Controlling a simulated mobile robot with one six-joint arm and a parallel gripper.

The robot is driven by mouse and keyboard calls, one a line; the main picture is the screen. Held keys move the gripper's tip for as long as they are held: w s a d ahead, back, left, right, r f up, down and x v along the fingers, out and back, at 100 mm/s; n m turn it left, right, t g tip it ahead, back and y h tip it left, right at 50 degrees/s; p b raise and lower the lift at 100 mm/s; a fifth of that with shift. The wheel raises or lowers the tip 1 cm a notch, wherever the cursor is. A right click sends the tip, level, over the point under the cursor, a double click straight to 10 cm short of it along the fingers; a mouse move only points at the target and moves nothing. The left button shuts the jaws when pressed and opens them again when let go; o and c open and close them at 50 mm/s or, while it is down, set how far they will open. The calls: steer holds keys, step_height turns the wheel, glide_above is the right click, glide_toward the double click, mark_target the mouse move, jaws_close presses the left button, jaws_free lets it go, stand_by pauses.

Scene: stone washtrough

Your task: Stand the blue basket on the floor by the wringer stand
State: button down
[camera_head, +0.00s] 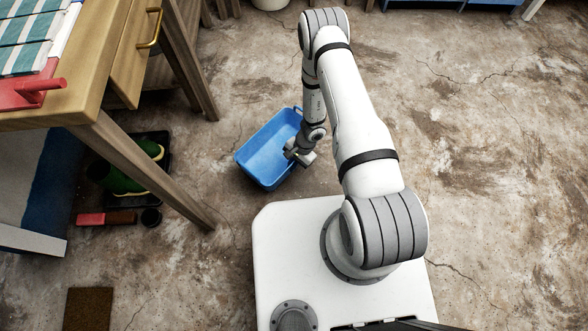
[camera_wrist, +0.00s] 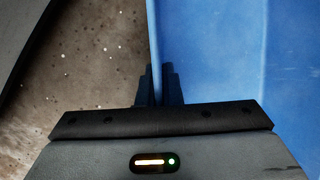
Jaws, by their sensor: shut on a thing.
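The blue basket (camera_head: 264,152) is an open, empty-looking rectangular tub, upright in the head view just ahead of my base. My gripper (camera_head: 290,152) is at its right wall. In the wrist view my gripper (camera_wrist: 158,88) is shut on the rim of the basket (camera_wrist: 235,50), with one finger on each side of the wall. The basket's inside fills the right of that view and floor shows on the left. I cannot tell whether the basket's bottom touches the floor. I cannot identify the wringer stand for certain; a wooden table-like stand (camera_head: 85,105) is at the left.
Green boots (camera_head: 140,170) on a dark tray, a red-and-brown brush (camera_head: 105,218) and a small dark cup (camera_head: 151,218) are under the stand. A brown mat (camera_head: 89,308) lies at lower left. A drawer (camera_head: 137,55) juts out at upper left. Floor on the right (camera_head: 480,150) is clear.

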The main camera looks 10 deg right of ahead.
steer(key=shift+f+b, duration=0.6)
steer(key=shift+f, duration=1.15)
steer(key=shift+f, duration=0.1)
steer(key=c, duration=1.6)
jaws_free()
